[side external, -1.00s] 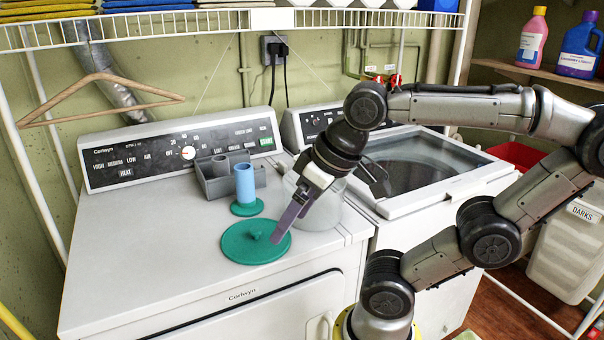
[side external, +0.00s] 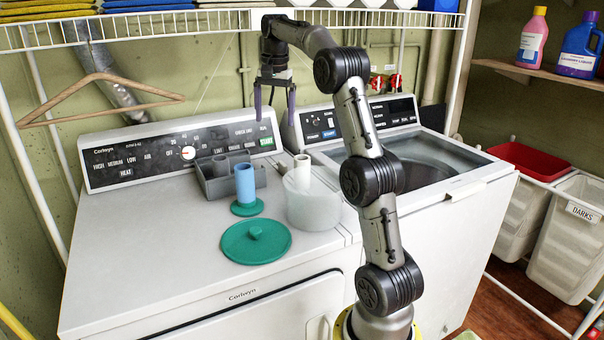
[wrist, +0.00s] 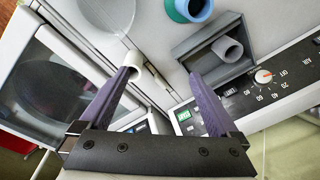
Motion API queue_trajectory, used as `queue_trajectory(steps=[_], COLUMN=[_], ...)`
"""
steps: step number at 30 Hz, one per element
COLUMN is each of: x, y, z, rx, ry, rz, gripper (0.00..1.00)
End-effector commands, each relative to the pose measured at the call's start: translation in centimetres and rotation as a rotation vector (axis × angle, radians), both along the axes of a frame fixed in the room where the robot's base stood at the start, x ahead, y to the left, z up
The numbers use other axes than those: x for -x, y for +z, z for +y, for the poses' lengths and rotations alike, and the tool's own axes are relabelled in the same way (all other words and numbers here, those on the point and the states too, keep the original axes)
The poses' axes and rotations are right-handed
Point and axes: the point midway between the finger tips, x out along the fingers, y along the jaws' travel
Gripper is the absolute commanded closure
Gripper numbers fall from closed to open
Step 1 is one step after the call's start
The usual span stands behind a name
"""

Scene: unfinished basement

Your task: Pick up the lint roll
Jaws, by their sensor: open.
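My gripper (side external: 274,117) is open and empty, pointing down above the back of the dryer by the control panel. It also shows in the wrist view (wrist: 163,72). Several tubes could be the lint roll; I cannot tell which. A blue tube (side external: 245,182) stands upright on a green round base, left of and below my gripper. A grey tube (wrist: 228,49) lies or leans in a grey tray (side external: 216,187). A white tube (side external: 302,163) stands upright behind the translucent round bin (side external: 318,212), which partly hides it. In the wrist view it appears near the left fingertip.
A green disc with a knob (side external: 256,242) lies on the dryer top (side external: 150,250). The washer (side external: 435,170) stands to the right. A wire shelf (side external: 180,25) runs above, close to my arm. A wooden hanger (side external: 100,96) hangs at left. The dryer's front left is clear.

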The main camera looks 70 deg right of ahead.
Motion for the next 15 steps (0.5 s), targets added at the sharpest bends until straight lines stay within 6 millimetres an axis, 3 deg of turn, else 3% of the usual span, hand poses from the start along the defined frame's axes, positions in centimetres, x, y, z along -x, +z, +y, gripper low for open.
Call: queue_trajectory(steps=[1,3,6,11,15], x=[0.8,1.9,3.7,4.9,5.0], y=[-1.7,-3.6,-6.1,-7.3,-9.5], z=[-2.6,-5.0,-7.1,-8.0,-7.9], rx=[-0.016,-0.038,-0.074,-0.084,-0.087], ry=[-0.046,-0.093,-0.144,-0.173,-0.171], rz=[0.015,0.033,0.061,0.067,0.069], gripper=[0.03,0.03,0.03,0.03,0.03])
